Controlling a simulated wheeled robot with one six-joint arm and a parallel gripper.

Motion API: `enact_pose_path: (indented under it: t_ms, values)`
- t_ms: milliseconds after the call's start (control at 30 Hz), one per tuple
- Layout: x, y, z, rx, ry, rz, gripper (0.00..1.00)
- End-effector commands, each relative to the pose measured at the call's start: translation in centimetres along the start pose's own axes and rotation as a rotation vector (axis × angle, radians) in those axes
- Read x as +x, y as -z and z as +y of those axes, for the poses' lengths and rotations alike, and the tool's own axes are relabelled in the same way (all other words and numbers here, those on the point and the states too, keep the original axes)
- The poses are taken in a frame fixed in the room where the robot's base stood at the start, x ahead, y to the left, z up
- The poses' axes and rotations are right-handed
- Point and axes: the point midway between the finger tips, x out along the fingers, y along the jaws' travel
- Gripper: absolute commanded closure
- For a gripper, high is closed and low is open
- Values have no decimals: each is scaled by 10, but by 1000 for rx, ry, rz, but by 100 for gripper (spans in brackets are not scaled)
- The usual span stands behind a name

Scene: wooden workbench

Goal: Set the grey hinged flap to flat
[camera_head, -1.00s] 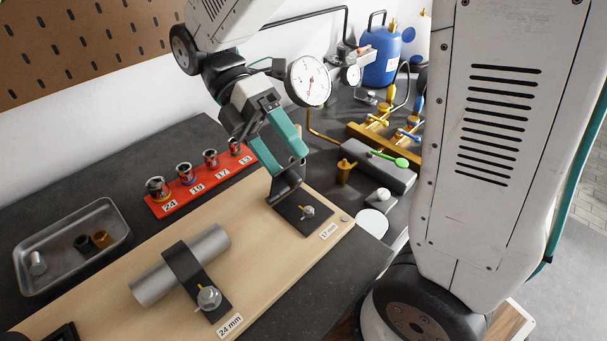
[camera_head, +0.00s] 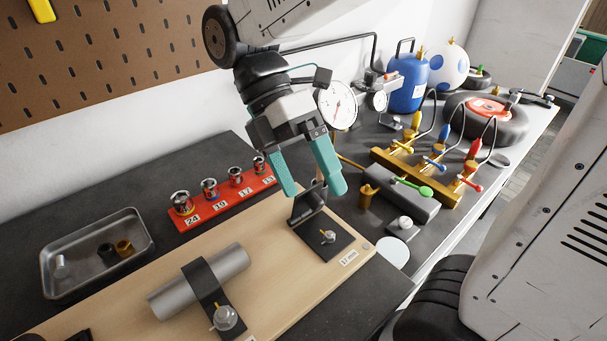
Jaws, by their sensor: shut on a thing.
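The grey hinged flap (camera_head: 308,205) stands raised at the back edge of a dark plate (camera_head: 318,244), on the wooden board near the 17 mm label. It is tilted up and not lying on the plate. My gripper (camera_head: 313,190), with two teal fingers, comes down from above. Its fingertips are at the two sides of the flap's upper part, and it is shut on the flap. The exact contact is partly hidden by the fingers.
A bolt (camera_head: 327,237) stands on the dark plate. A grey pipe (camera_head: 170,300) lies under a black strap at left. A red socket rack (camera_head: 222,208) stands behind the board. A grey block with a green lever (camera_head: 412,187) and brass valves (camera_head: 415,178) stand at right.

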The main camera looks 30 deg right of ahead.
Motion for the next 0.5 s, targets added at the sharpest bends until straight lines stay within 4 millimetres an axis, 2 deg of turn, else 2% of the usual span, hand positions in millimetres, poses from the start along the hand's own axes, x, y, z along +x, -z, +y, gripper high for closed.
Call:
enact_pose_path:
  t_ms: [33,67,100,300,500]
  values:
    - [6,-1,-26,-3,112,-6,22]
    - [5,-1,-28,-2,112,-6,44]
    - [2,-2,-29,0,112,-6,53]
    - [-16,-8,-23,3,126,0,53]
    - [-28,-10,-28,4,129,0,53]
